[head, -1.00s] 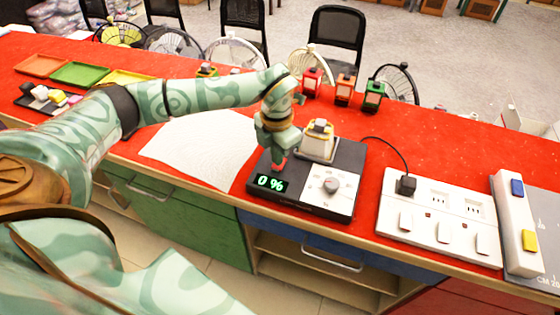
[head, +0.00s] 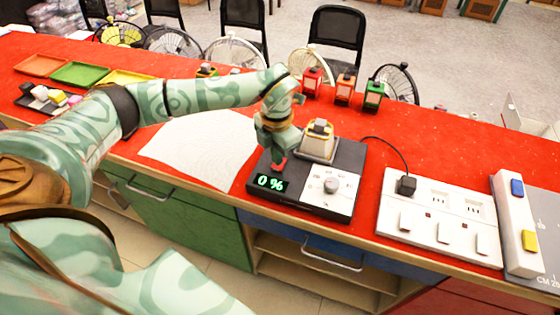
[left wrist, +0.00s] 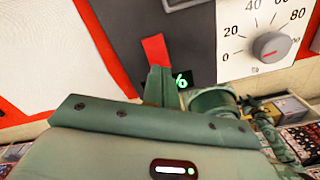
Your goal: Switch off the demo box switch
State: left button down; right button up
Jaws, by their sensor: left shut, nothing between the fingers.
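The demo box (head: 312,200) is a dark box on the red table. It has a white dial panel (head: 333,187) and a display (head: 270,183) reading 0 %. A lamp-like block (head: 318,141) stands at its back. My left gripper (head: 279,162) is shut and points down at the box's left part, just behind the display.
A white power strip (head: 421,232) with a black plug (head: 405,185) lies right of the box. Small lanterns (head: 344,88) stand behind it. A white sheet (head: 200,150) lies to the left. The red table (head: 440,140) is clear behind the strip.

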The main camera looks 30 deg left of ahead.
pick_arm(q)
jog(key=shift+f+b, duration=0.4)
jog(key=shift+f, duration=0.6)
dwell(0.3)
jog(key=shift+s+r, duration=0.1)
notch_tip(320, 180, up, 7)
jog(key=p, duration=0.6)
dwell(0.4)
